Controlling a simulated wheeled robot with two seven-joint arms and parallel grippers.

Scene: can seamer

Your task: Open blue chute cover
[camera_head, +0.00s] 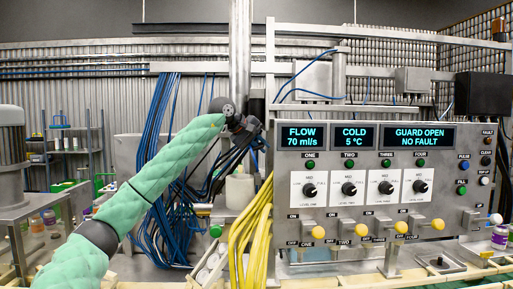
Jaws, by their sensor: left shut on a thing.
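My left arm, in a green sleeve, comes in from the lower left and reaches up to the middle of the head camera view. My left gripper (252,127) is dark and small, beside the left edge of the control panel and in front of the metal column. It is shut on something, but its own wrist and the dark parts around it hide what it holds. I cannot make out a blue chute cover clearly; it may be hidden behind the gripper or the cables. My right gripper is not in view.
The grey control panel (375,225) fills the right side, with knobs, yellow-tipped switches and a display (419,136) reading "GUARD OPEN NO FAULT". Yellow cables (249,240) and blue cables (158,215) hang below the gripper. A steel column (240,50) rises behind it.

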